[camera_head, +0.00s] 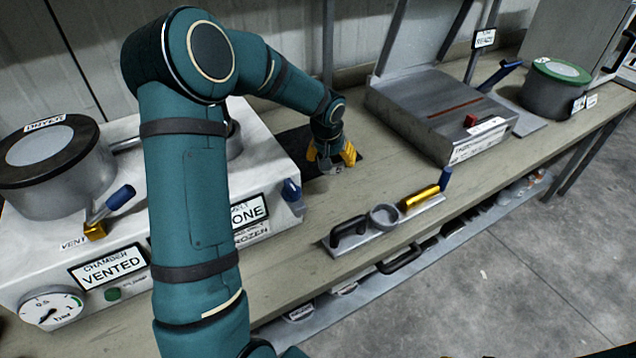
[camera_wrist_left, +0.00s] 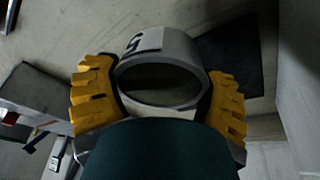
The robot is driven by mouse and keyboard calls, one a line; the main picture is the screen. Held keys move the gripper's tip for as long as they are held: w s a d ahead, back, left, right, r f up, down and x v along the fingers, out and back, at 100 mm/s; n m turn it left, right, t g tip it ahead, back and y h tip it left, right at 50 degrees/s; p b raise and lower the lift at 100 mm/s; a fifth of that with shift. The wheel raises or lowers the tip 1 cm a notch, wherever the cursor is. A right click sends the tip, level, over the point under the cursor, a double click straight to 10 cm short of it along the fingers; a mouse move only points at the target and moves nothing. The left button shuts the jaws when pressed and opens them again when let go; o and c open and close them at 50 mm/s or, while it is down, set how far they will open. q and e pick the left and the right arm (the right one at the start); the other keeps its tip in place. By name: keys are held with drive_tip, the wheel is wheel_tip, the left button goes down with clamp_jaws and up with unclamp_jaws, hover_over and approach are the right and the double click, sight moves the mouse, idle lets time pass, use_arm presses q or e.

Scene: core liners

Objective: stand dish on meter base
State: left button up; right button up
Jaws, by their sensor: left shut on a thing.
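My left gripper (camera_head: 335,158) is at the back of the bench, over or beside a dark flat mat (camera_head: 290,145). In the left wrist view, its yellow fingers (camera_wrist_left: 158,95) close on both sides of a grey round dish (camera_wrist_left: 160,80) with a dark hollow and a marked white label. In the head view the dish is mostly hidden by the fingers; a small grey part shows between them. I cannot tell whether it touches the surface below.
A white chamber unit (camera_head: 255,165) with gauge and lidded pot stands left. A tray (camera_head: 350,237) with a handle, ring and gold cylinder lies at the front edge. A green-lidded pot (camera_head: 552,95) stands far right. Bare bench (camera_head: 385,165) lies between mat and tray.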

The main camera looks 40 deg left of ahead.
use_arm(q)
hover_over(331, 185)
drive_tip(key=f, duration=0.4)
drive_tip(key=shift+s+d+f+b, duration=0.15)
drive_tip(key=shift+s+f+b, duration=0.05)
drive_tip(key=shift+s+b, duration=0.2)
wheel_tip(331, 185, down, 3)
drive_tip(key=shift+r+b, duration=0.1)
drive_tip(key=shift+b, duration=0.3)
drive_tip(key=shift+f, duration=0.35)
drive_tip(key=shift+f, duration=0.1)
drive_tip(key=o, duration=1.1)
drive_tip(key=shift+o, duration=0.3)
